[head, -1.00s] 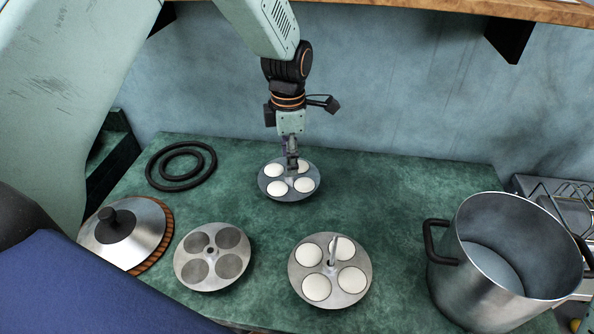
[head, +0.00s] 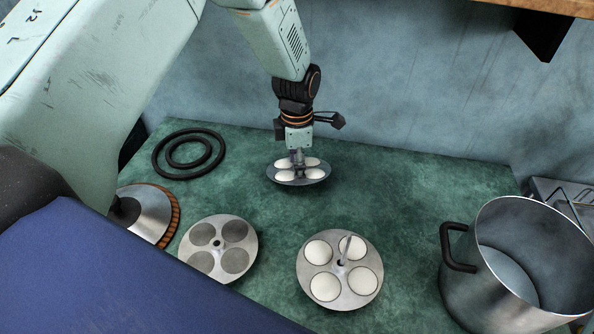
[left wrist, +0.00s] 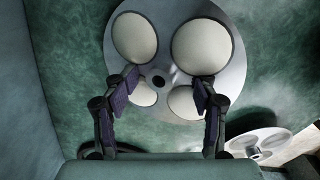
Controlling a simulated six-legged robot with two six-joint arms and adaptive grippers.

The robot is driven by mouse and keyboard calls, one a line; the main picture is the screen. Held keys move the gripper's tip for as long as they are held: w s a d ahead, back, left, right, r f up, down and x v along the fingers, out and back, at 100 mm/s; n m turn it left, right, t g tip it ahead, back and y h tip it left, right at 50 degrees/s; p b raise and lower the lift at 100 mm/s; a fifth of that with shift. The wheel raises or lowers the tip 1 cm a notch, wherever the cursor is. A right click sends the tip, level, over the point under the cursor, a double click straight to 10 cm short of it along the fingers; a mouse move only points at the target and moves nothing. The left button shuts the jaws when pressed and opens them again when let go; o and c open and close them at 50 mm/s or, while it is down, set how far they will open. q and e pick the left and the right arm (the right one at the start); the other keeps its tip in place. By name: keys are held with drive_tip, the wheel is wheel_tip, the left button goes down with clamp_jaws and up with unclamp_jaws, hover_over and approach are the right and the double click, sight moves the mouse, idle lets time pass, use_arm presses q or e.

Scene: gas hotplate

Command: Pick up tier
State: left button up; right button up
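The tier under my left gripper is a round grey metal plate (head: 299,181) with white batter discs, at the back middle of the counter. It looks tilted in the head view; whether it touches the counter is unclear. My left gripper (head: 298,160) points down over its middle. In the left wrist view, the plate (left wrist: 232,90) fills the upper middle, and the fingers (left wrist: 163,80) are apart on either side of its central hole, with no grip visible. A second filled tier (head: 340,286) with an upright post lies at front, and an empty tier (head: 217,264) to its left. My right gripper is out of view.
A large steel pot (head: 480,285) stands at the right. A black double ring (head: 205,160) lies at the back left. A metal lid (head: 148,213) lies at the left, partly hidden by my body. The green counter (head: 410,190) is clear between back tier and pot.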

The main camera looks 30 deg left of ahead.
use_arm(q)
drive_tip(key=shift+d+f, duration=0.3)
drive_tip(key=shift+d, duration=0.2)
drive_tip(key=shift+o, duration=0.2)
drive_tip(key=shift+s+a+f, duration=0.1)
drive_tip(key=shift+a, duration=0.25)
drive_tip(key=c, duration=0.3)
drive_tip(key=shift+d, duration=0.2)
drive_tip(key=c, duration=0.7)
drive_tip(key=shift+a, duration=0.1)
clamp_jaws()
